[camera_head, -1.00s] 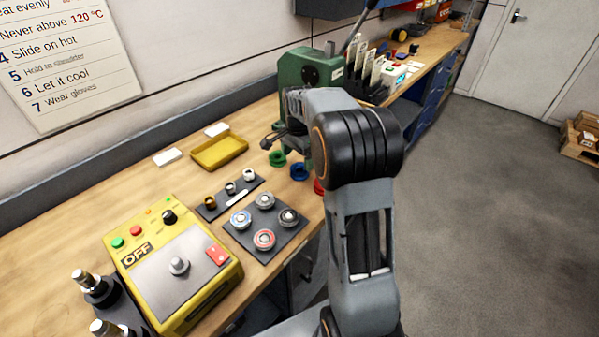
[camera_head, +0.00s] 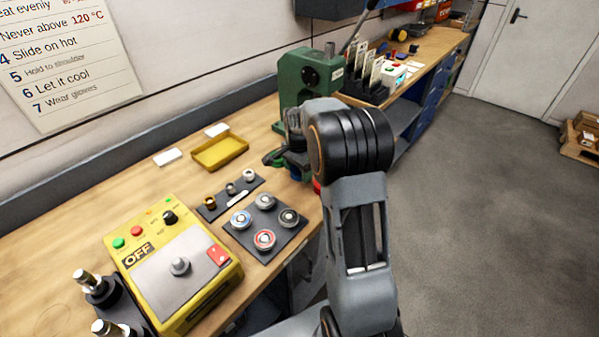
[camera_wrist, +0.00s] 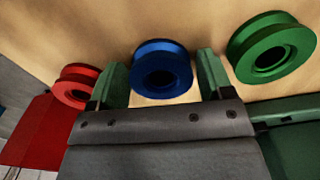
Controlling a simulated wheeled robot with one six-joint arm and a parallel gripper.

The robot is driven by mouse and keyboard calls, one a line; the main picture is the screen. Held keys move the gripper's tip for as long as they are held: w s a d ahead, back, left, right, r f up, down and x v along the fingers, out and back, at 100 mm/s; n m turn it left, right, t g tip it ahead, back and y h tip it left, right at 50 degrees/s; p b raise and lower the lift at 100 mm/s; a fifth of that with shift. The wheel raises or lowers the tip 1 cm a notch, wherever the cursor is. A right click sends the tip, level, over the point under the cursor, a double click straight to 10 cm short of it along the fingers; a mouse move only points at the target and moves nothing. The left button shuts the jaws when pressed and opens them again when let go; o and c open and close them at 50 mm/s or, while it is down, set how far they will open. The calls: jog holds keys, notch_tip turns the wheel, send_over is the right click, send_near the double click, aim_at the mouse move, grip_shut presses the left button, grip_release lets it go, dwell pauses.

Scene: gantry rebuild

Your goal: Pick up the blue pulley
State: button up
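The blue pulley (camera_wrist: 162,68) lies on the wooden bench in the wrist view, between my gripper's two green fingers. My gripper (camera_wrist: 162,78) is open, with one finger on each side of the pulley and only narrow gaps. I cannot tell whether either finger touches it. In the head view my wrist and gripper hang over the bench in front of the green press, and they mostly hide the blue pulley.
A green pulley (camera_wrist: 271,48) stands close to the right finger. A red pulley (camera_wrist: 76,86) is left of the left finger. The green press (camera_head: 308,75) stands behind my gripper. A yellow tray (camera_head: 220,152) and a bearing plate (camera_head: 263,222) are on the bench.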

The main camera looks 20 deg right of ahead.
jog(key=c, duration=0.7)
jog(key=shift+r, duration=0.1)
